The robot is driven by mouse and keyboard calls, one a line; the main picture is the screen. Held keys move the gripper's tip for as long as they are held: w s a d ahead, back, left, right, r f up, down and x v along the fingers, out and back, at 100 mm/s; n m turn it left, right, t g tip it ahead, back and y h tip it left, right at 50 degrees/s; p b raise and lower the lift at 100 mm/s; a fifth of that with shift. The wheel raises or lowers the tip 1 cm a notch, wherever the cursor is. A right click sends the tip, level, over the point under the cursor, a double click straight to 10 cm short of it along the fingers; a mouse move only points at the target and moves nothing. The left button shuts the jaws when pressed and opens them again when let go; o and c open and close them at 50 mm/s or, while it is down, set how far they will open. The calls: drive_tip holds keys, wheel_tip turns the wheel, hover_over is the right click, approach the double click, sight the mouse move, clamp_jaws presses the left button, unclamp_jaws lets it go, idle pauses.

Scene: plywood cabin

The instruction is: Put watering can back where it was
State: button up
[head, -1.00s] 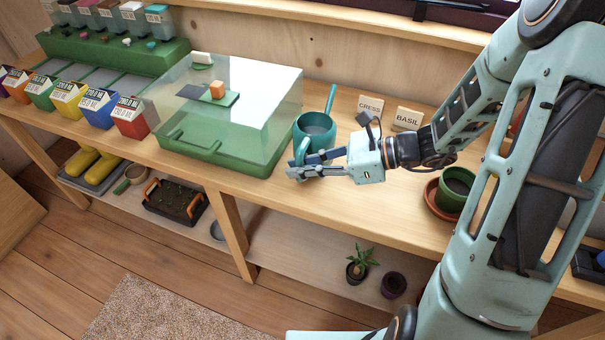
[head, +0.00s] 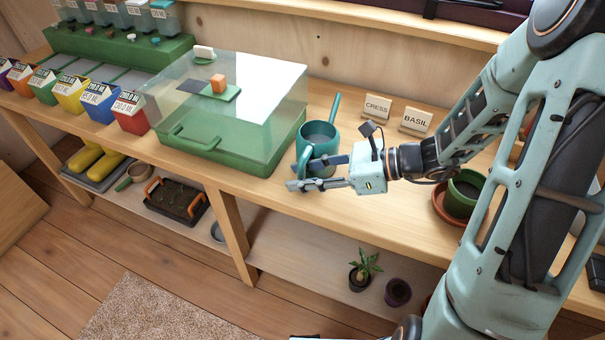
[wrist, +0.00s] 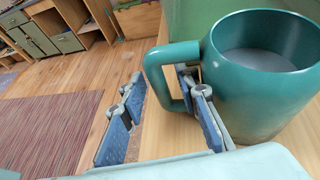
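The teal watering can (head: 316,136) stands upright on the wooden bench, just right of the clear-lidded green box. Its spout points to the back and its loop handle faces the front. In the wrist view the can (wrist: 262,85) fills the right side, with its handle (wrist: 160,62) toward the middle. My gripper (head: 298,174) is at the handle, in front of the can. Its fingers are apart: one is left of the handle, the other lies by the handle's opening, close to the can's body. Whether either finger touches the can, I cannot tell.
The green box (head: 230,115) stands close left of the can. CRESS (head: 377,107) and BASIL (head: 415,120) signs stand behind my wrist. A green pot (head: 464,190) on a saucer is at the right. Bare bench lies in front of the can.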

drive_tip(key=shift+r, duration=0.25)
drive_tip(key=p+v, duration=0.1)
drive_tip(key=v, duration=1.1)
drive_tip(key=shift+f, duration=0.15)
